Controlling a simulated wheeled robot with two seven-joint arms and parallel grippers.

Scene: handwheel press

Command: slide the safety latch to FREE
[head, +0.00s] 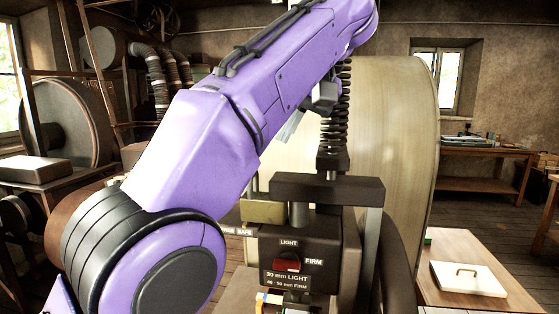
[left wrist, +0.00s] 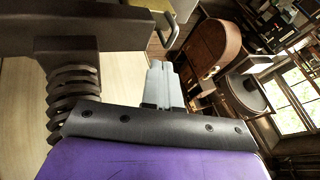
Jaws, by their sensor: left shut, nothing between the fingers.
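My left gripper (head: 290,127) is shut and empty, up beside the coil spring and above the brass block. Its pale fingers also show in the wrist view (left wrist: 157,65), apparently apart from the handle.
The press has a dark crossbar (head: 328,189), a coil spring (head: 334,125) and a red LIGHT/FIRM dial (head: 288,262). A large pale drum (head: 395,150) stands behind.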

